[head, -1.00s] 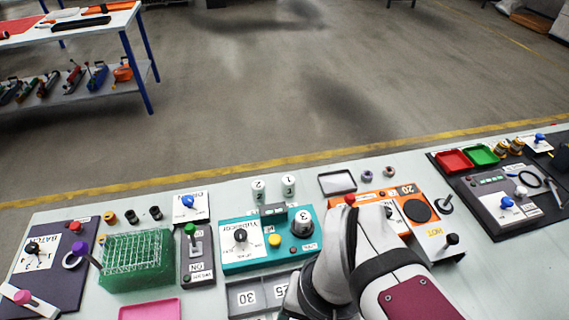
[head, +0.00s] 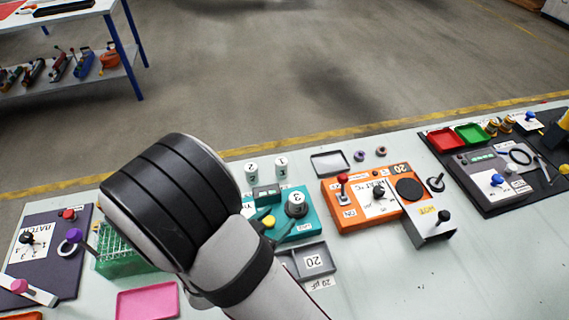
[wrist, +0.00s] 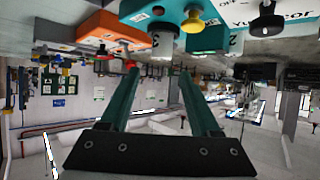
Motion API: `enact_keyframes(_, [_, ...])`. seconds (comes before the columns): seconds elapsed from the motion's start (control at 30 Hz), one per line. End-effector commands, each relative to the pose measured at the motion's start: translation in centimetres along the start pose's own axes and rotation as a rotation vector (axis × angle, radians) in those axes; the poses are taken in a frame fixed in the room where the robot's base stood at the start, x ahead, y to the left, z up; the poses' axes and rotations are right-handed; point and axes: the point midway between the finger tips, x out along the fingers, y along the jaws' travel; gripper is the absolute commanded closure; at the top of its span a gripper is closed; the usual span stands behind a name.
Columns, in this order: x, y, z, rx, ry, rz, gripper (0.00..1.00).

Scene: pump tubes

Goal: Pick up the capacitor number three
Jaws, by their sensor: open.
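Capacitor number three (head: 296,200), a grey cylinder with a white top marked 3, stands upright on the right part of the teal unit (head: 298,229) in the head view. In the wrist view, which is upside down, the capacitor (wrist: 163,42) shows beyond my fingertips, roughly in line with the gap between them. My gripper (wrist: 160,73) is open, with two teal fingers apart and nothing between them. In the head view my arm covers the left part of the teal unit, and the fingers are mostly hidden.
A yellow knob (wrist: 193,21) stands close beside the capacitor. Capacitors one (head: 281,167) and two (head: 252,172) stand behind the teal unit. The orange unit (head: 345,222) with a red lever (head: 342,180) is to the right. A grey tray (head: 291,264) lies in front.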

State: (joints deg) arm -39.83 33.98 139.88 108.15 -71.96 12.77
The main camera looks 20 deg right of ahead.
Motion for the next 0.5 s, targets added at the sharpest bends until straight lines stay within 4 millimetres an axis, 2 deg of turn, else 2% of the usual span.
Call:
enact_keyframes(0.2, [6.1, 0.2, 0.0, 0.004, -0.003, 0.007, 0.37])
enact_keyframes(0.3, [8.0, 0.1, 0.0, 0.003, -0.003, 0.005, 0.37])
enact_keyframes(0.5, [10.0, 0.1, 0.0, 0.004, -0.003, 0.003, 0.37])
